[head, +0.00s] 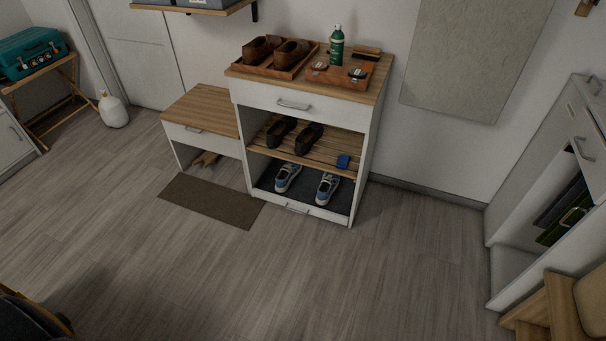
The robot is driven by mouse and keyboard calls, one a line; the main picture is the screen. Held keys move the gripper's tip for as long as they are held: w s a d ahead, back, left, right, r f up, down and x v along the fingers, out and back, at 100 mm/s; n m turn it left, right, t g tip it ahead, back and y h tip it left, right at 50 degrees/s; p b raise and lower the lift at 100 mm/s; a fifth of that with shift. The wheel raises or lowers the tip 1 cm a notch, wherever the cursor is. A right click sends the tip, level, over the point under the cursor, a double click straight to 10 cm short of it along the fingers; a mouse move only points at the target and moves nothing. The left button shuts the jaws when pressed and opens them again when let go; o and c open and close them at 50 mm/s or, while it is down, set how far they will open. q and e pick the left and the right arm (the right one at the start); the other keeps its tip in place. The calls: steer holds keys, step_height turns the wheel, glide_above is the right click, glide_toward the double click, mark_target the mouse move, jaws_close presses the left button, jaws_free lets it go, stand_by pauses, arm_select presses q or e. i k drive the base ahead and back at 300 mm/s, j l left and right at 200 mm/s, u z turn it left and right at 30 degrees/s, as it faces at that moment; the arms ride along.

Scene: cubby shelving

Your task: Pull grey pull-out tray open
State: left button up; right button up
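A dark grey pull-out tray (306,200) sits at the bottom of the white shoe cabinet (362,150). Its white front edge carries a metal handle (297,209) and is about level with the cabinet's front, so the tray looks pushed in. A pair of blue-grey sneakers (288,177) stands on the tray. Neither of my grippers shows in the head view.
A drawer handle (294,105) is higher up. A low bench (205,108) and brown mat (211,200) are left. The floor in front (300,275) is clear.

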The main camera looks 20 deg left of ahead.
mark_target(300, 195)
steer(key=i+j+u, duration=0.1)
steer(key=i+u, duration=0.7)
steer(key=i+l+u, duration=0.1)
steer(key=i+u, duration=0.35)
steer(key=i+l+u, duration=0.2)
steer(key=u, duration=0.2)
steer(key=i+j+u, duration=0.25)
steer(key=i+u, duration=0.7)
steer(key=i+j, duration=0.05)
steer(key=i, duration=0.05)
